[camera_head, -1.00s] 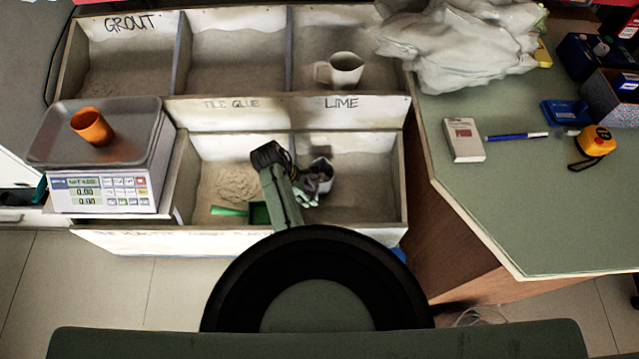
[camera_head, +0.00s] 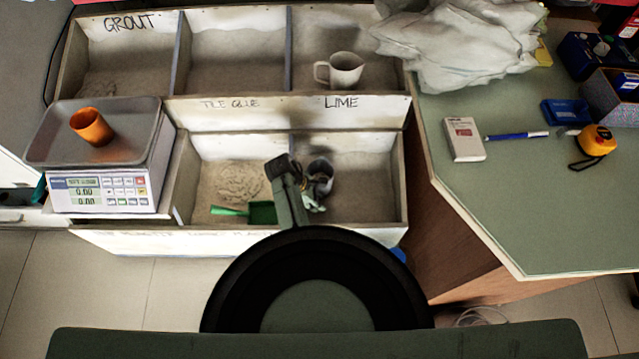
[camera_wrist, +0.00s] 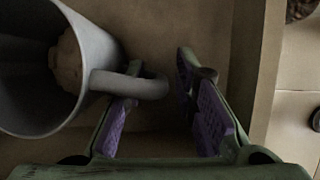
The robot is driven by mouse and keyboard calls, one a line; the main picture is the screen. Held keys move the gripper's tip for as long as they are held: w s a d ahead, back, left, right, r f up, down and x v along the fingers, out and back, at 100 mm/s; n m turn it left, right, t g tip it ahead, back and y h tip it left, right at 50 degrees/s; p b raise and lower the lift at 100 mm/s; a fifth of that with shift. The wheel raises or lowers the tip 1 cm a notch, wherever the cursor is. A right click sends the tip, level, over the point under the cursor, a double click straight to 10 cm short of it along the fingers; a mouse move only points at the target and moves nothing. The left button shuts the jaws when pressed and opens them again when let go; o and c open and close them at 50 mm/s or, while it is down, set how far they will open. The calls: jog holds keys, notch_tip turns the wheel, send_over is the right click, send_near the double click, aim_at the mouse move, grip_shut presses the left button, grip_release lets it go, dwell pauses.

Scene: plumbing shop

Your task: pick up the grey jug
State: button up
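The grey jug (camera_head: 320,172) is in the lower right compartment of the bin, partly hidden by my wrist and gripper in the head view. In the wrist view the grey jug (camera_wrist: 95,50) fills the upper left, with its handle pointing right and a little pale material inside. My gripper (camera_wrist: 160,70) is open, its fingers well apart with purple pads. The handle overlaps the left finger and its outer end reaches into the gap. I cannot tell whether they touch. In the head view my gripper (camera_head: 315,200) is just beside the jug.
A pale jug (camera_head: 345,70) stands in the compartment above the LIME label. A scale (camera_head: 105,190) carries an orange cup (camera_head: 92,126). Compartment walls surround the grey jug; sand at its right is clear.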

grip_shut()
dwell(0.7)
